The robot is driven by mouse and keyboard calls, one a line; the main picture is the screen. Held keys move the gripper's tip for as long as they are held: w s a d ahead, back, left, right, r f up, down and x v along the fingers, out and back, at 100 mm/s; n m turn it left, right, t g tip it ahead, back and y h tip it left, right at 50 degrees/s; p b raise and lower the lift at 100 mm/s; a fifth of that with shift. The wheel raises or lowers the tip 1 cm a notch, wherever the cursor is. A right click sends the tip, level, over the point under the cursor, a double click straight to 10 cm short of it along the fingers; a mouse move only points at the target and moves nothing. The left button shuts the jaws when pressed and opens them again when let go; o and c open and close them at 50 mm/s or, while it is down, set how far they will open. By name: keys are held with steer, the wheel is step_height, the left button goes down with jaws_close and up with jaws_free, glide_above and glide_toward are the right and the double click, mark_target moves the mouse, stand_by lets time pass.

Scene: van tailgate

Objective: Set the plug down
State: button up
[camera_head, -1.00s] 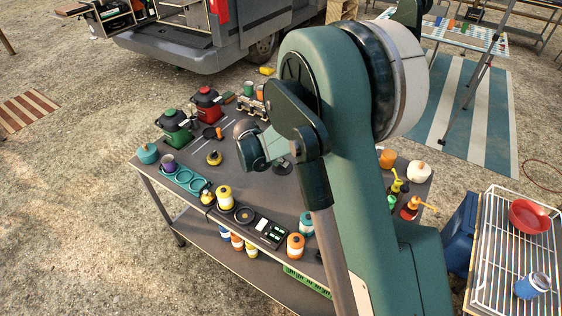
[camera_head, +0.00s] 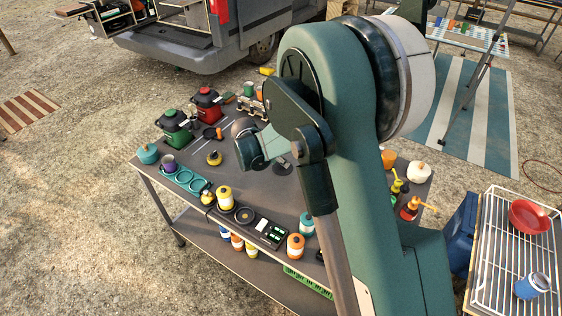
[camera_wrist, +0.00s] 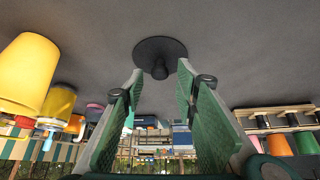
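The plug looks to be the black disc with a short knob (camera_wrist: 160,50) in the wrist view. It rests against the grey tabletop, which fills the upper part of that view. A dark disc on the table (camera_head: 283,163) in the head view, beside my wrist, looks like the same thing. My gripper (camera_wrist: 160,76) is open, its two green-padded fingers standing apart with nothing between them. The plug is just beyond the fingertips, its knob lined up with the gap. In the head view my arm hides most of the gripper.
The grey table (camera_head: 250,190) holds a green pot (camera_head: 174,127), a red pot (camera_head: 206,105), a turquoise tray (camera_head: 183,180), a yellow canister (camera_head: 224,197) and a black device (camera_head: 266,231). Bottles stand right of my arm. Bare tabletop lies around the plug.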

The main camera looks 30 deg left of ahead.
steer(key=v, duration=1)
steer(key=shift+s+r+p, duration=0.2)
steer(key=shift+r+p, duration=0.1)
steer(key=shift+p, duration=0.1)
stand_by(0.5)
steer(key=w+d+r, duration=0.1)
steer(key=d+r, duration=0.5)
steer(key=d, duration=0.7)
steer(key=w+d+r+n, duration=0.1)
steer(key=d+r, duration=0.5)
steer(key=d, duration=0.6)
steer(key=w+d+r, duration=0.1)
steer(key=d+r, duration=0.6)
steer(key=d, duration=0.6)
steer(key=s+d+r, duration=0.1)
steer(key=s+d, duration=0.2)
steer(key=d, duration=0.3)
steer(key=s+d+r+y, duration=0.1)
steer(key=s+d, duration=0.2)
steer(key=d, duration=0.4)
steer(key=s+d+r, duration=0.1)
steer(key=s+d, duration=0.2)
steer(key=d, duration=0.3)
steer(key=s+d+f+n, duration=0.1)
steer(key=s+d+f, duration=0.1)
steer(key=s+d, duration=1)
steer(key=shift+s+f+t, duration=0.25)
steer(key=shift+s+t, duration=0.15)
steer(key=shift+s, duration=0.1)
